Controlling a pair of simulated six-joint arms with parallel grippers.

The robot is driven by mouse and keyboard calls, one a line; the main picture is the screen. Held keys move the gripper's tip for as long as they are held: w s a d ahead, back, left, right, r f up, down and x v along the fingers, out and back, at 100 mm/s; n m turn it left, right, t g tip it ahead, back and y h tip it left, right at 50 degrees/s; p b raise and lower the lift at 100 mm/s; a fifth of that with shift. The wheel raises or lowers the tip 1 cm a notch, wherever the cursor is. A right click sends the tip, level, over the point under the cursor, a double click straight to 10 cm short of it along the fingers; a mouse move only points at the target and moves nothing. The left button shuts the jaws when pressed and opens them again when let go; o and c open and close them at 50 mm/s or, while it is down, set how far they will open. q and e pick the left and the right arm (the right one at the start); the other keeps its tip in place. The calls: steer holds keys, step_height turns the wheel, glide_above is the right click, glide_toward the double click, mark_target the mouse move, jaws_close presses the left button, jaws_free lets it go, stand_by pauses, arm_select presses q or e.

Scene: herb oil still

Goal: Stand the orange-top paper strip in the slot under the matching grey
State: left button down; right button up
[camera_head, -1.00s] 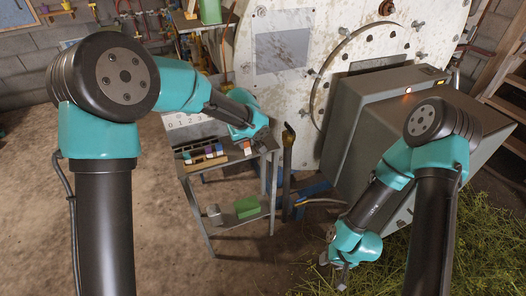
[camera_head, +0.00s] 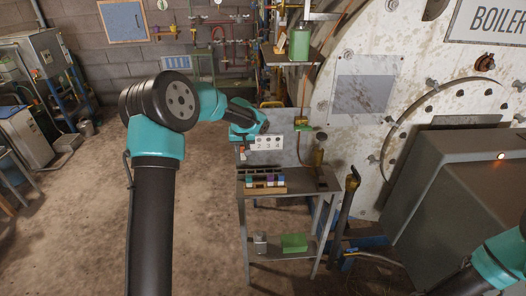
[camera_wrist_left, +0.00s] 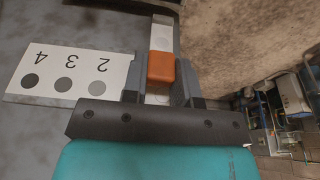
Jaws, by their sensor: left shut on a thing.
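The orange-top paper strip (camera_wrist_left: 161,68) is between the fingers of my left gripper (camera_wrist_left: 158,84), which is shut on it. Its pale body runs on past the orange part, with a faint disc on it. In the head view the strip's orange top (camera_head: 241,149) shows below the left gripper (camera_head: 240,138), at the left end of a white card (camera_head: 268,143). In the left wrist view the card (camera_wrist_left: 68,75) shows 2, 3 and 4 with grey discs getting darker toward 4. The rest of the card is hidden by the gripper. My right gripper is out of view.
A small metal table (camera_head: 300,184) carries a rack (camera_head: 263,190) with several coloured items. A green box (camera_head: 294,242) sits on its lower shelf. The boiler (camera_head: 372,90) and a grey cabinet (camera_head: 450,195) stand to the right. Open floor lies left.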

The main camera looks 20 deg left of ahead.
arm_select(q)
steer(key=shift+a, duration=0.65)
steer(key=shift+f, duration=0.2)
steer(key=shift+s+d+x, duration=0.1)
steer(key=shift+s+x, duration=0.05)
steer(key=shift+x, duration=0.65)
steer(key=shift+s+d+x, duration=0.1)
steer(key=shift+s+x, duration=0.1)
steer(key=shift+x, duration=0.6)
steer(key=shift+s+d+x, duration=0.1)
steer(key=shift+s+x, duration=0.05)
steer(key=shift+x, duration=0.65)
steer(key=shift+s+x, duration=0.15)
steer(key=shift+x, duration=0.55)
steer(key=shift+s+x, duration=0.15)
steer(key=shift+x, duration=0.6)
steer(key=c, duration=0.8)
jaws_free()
steer(key=shift+d, duration=0.2)
steer(key=v, duration=1.7)
steer(key=shift+s+r, duration=0.15)
